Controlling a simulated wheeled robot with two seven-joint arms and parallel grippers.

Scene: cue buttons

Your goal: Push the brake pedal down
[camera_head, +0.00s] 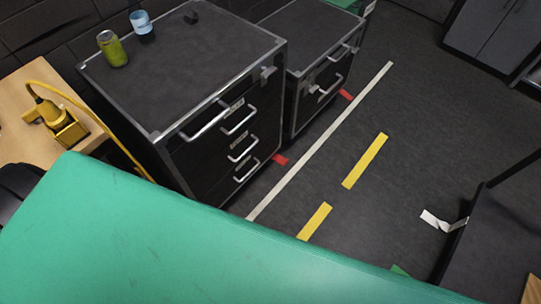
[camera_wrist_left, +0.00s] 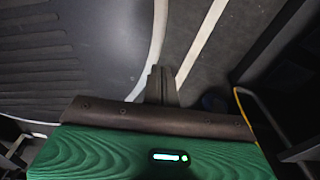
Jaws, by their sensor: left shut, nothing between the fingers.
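A yellow device with a pedal-like shape (camera_head: 60,122) sits on a light wooden surface at the left edge of the head view. A yellow cable runs from it. I cannot tell whether this is the brake pedal, or whether it is pressed. My left gripper (camera_wrist_left: 162,78) shows in the left wrist view, its dark fingers together with nothing between them. I see no pedal at its tips there. Neither gripper shows in the head view.
A green surface (camera_head: 180,240) fills the front. Black drawer cabinets (camera_head: 190,80) stand behind it; one carries a green can (camera_head: 112,50) and a blue cup (camera_head: 142,27). Dark floor with white and yellow lines lies at right. A grey ridged surface (camera_wrist_left: 60,60) lies left of my left fingers.

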